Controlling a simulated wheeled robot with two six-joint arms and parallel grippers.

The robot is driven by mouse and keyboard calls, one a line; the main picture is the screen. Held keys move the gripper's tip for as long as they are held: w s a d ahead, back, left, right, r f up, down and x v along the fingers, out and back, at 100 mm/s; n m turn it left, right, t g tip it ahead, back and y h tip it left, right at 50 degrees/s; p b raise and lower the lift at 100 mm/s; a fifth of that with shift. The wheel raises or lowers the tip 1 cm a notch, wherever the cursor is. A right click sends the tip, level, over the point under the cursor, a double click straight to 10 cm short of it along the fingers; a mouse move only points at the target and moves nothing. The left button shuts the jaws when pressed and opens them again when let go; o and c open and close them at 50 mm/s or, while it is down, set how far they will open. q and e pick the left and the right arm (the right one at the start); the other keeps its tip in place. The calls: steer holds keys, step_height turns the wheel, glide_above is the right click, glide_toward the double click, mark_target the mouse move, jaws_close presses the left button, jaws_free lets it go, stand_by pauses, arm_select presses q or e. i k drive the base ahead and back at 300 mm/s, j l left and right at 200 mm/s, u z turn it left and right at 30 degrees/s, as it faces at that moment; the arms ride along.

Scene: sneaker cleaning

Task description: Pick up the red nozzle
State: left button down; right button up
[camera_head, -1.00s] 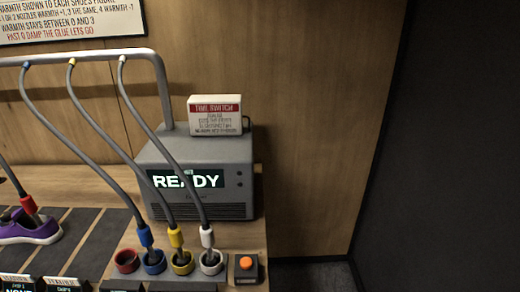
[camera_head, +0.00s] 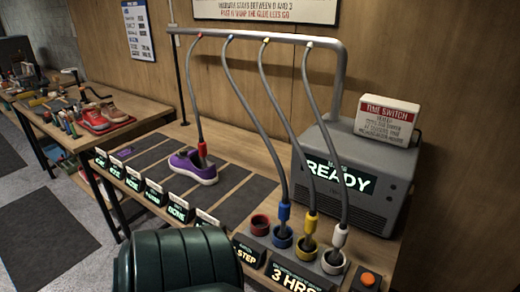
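The red nozzle (camera_head: 202,149) hangs on a grey hose from the overhead rail (camera_head: 255,38). It stands upright at the opening of the purple sneaker (camera_head: 194,167), and its tip is hidden inside the shoe. The red-ringed socket (camera_head: 260,223) is empty. Neither of my grippers is in view.
The blue (camera_head: 284,212), yellow (camera_head: 311,223) and white (camera_head: 340,236) nozzles stand in their sockets to the right. Behind them is a grey box (camera_head: 368,187) reading READY. An orange button (camera_head: 368,279) is at front right. Small label signs line the bench's front edge.

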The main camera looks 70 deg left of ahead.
mark_target(203, 145)
steer(key=j+u, duration=0.15)
steer(key=u, duration=2.4)
